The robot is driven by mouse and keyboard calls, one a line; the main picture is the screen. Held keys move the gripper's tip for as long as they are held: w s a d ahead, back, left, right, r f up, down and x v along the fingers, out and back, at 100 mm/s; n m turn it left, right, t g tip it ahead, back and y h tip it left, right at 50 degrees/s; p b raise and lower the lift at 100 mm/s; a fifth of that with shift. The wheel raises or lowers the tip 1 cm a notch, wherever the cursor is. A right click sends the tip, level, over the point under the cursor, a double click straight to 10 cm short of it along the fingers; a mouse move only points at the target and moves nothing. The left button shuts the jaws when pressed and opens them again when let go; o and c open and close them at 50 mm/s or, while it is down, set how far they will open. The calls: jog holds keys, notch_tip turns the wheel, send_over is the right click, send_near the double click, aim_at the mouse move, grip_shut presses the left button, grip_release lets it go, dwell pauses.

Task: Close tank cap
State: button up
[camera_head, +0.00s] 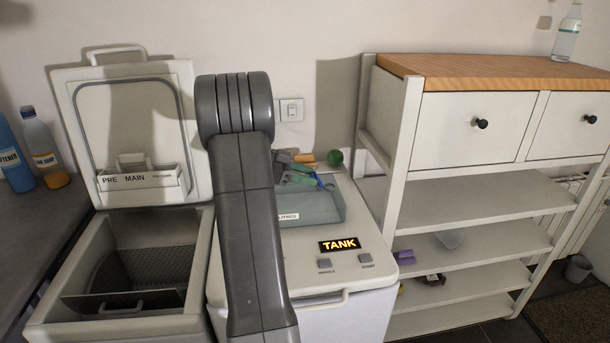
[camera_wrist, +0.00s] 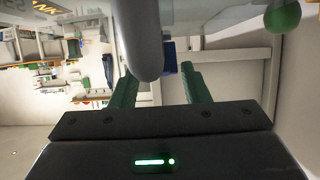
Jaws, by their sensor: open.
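The tank cap is not clearly identifiable. A round green knob (camera_head: 335,158) stands at the back of the right toploader (camera_head: 300,243), whose display reads TANK; the knob also shows at the top right of the wrist view (camera_wrist: 283,17). My gripper (camera_wrist: 158,72) has its two green fingers apart. In the head view it is partly hidden behind my arm, above the rear of the right toploader. A grey rounded bar (camera_wrist: 145,38) reaches down between the fingers in the wrist view; I cannot tell what it is. The fingers hold nothing visible.
A clear bluish bin (camera_head: 318,208) sits on the right toploader. The left toploader's lid (camera_head: 130,125) stands open over its drum. Bottles (camera_head: 43,150) stand at the far left. A wooden-topped shelf unit (camera_head: 470,188) stands close on the right.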

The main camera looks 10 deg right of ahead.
aim_at(317, 176)
jog(key=c, duration=0.6)
jog(key=r+p, duration=0.1)
jog(key=p, duration=0.2)
jog(key=y+p, duration=0.1)
jog(key=p, duration=0.2)
jog(key=shift+d+r+y, duration=0.3)
jog(key=shift+d+r, duration=0.05)
jog(key=shift+d, duration=0.05)
jog(key=shift+c, duration=0.2)
jog(key=y+p, duration=0.1)
jog(key=p, duration=0.3)
jog(key=d+r+y+p, duration=0.1)
jog(key=p, duration=0.3)
jog(key=shift+d+y, duration=0.15)
jog(key=shift+y, duration=0.25)
jog(key=d+y+p, duration=0.1)
jog(key=y+p, duration=0.1)
jog(key=p, duration=0.1)
jog(key=shift+d+f, duration=0.1)
jog(key=shift+d, duration=0.05)
jog(key=shift+d+f+y, duration=0.1)
jog(key=shift+d+y, duration=0.35)
jog(key=shift+y, duration=0.5)
jog(key=shift+d+y, duration=0.45)
jog(key=shift+y, duration=0.5)
jog(key=o, duration=0.6)
jog(key=shift+o, duration=0.2)
